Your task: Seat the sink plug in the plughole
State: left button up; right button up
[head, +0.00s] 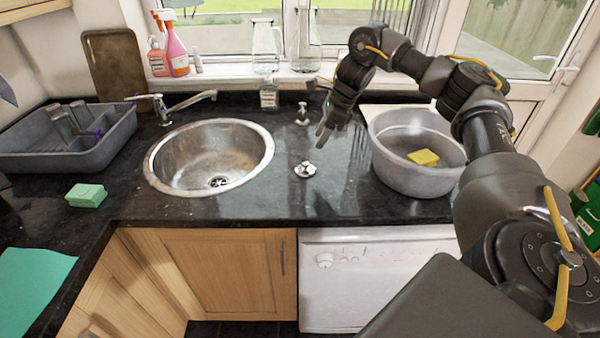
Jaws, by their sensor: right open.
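The sink plug (305,169), a small silvery disc with a knob on top, sits on the black granite worktop to the right of the sink. The round steel sink (208,158) is empty. Its plughole (218,182) shows dark and uncovered at the bottom of the bowl. My right gripper (322,137) is open and empty, pointing down above and a little behind the plug, apart from it. My left gripper is not in view.
A grey basin (418,165) with a yellow sponge (424,157) stands right of the plug. The tap (187,104) reaches over the sink's back edge. A grey dish rack (67,138) and green sponge (86,195) lie left. A small metal dispenser (302,115) stands behind the plug.

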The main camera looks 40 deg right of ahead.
jog(key=b, duration=0.1)
send_over(307, 163)
jog(key=s+d, duration=0.2)
jog(key=f, duration=0.5)
jog(key=shift+w+a, duration=0.2)
jog(key=shift+w, duration=0.05)
jog(key=shift+a+f, duration=0.1)
jog(key=shift+f, duration=0.05)
jog(key=p+x, duration=0.1)
jog(key=x, duration=0.2)
jog(key=shift+w+f+p, duration=0.3)
jog(key=shift+f+p, duration=0.05)
jog(key=shift+p, duration=0.05)
jog(key=shift+w+f, duration=0.1)
jog(key=shift+f, duration=0.35)
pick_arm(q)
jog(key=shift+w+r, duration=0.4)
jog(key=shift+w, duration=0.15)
pick_arm(e)
jog(key=shift+a, duration=0.1)
grip_shut()
